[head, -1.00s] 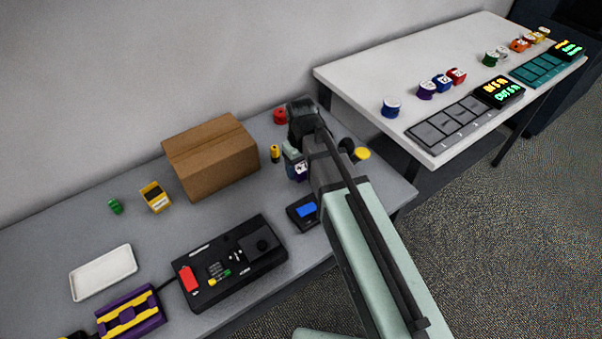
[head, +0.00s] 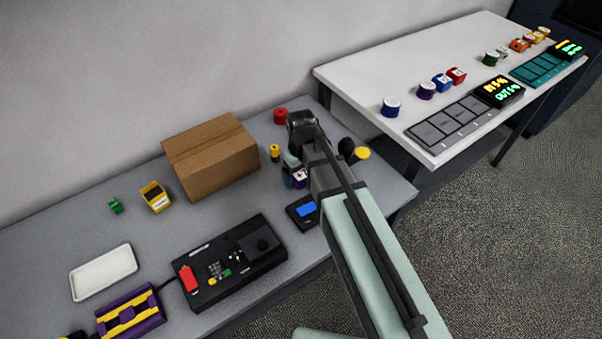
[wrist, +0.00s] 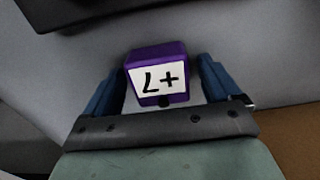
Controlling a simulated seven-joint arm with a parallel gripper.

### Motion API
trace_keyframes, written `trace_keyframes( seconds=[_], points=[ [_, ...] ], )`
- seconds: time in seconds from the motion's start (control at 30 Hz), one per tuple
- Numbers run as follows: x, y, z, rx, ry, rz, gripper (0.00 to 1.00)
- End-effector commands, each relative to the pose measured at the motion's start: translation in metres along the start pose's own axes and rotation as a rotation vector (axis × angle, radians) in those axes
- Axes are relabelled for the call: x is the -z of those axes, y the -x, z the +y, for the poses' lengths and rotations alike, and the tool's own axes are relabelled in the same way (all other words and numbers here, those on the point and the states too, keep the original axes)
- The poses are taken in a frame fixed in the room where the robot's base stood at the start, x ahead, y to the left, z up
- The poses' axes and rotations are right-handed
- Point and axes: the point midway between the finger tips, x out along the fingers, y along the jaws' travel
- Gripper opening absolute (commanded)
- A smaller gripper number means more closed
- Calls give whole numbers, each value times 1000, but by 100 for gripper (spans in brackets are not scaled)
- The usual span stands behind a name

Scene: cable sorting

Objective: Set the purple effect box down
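The purple effect box (wrist: 157,61) has a white label with dark marks and a small black knob. It sits between the two blue fingers of my gripper (wrist: 162,72) in the wrist view, with narrow grey gaps showing on both sides. The fingers look open around it. In the head view the box (head: 298,178) is partly covered by my gripper (head: 291,167), low over the grey table, right of the cardboard box. Its underside is hidden, so its contact with the table cannot be seen.
A black device with a blue screen (head: 304,212) lies just in front. The cardboard box (head: 211,158) stands left, with a small yellow item (head: 275,153) between. A red spool (head: 280,116) is behind; a yellow-topped item (head: 362,153) is right. The table (head: 250,292) ends in front.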

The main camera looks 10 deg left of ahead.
Motion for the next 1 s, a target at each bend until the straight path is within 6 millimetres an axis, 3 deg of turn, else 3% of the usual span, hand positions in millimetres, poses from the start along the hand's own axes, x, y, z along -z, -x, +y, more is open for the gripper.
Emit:
trace_keyframes(
  seconds=[0.27, 0.47, 1.0],
  points=[
    [0, 1, 0, 0, 0, 0, 92],
    [0, 14, 0, 0, 0, 1, 92],
    [1, 90, 0, 0, 0, 2, 92]
  ],
)
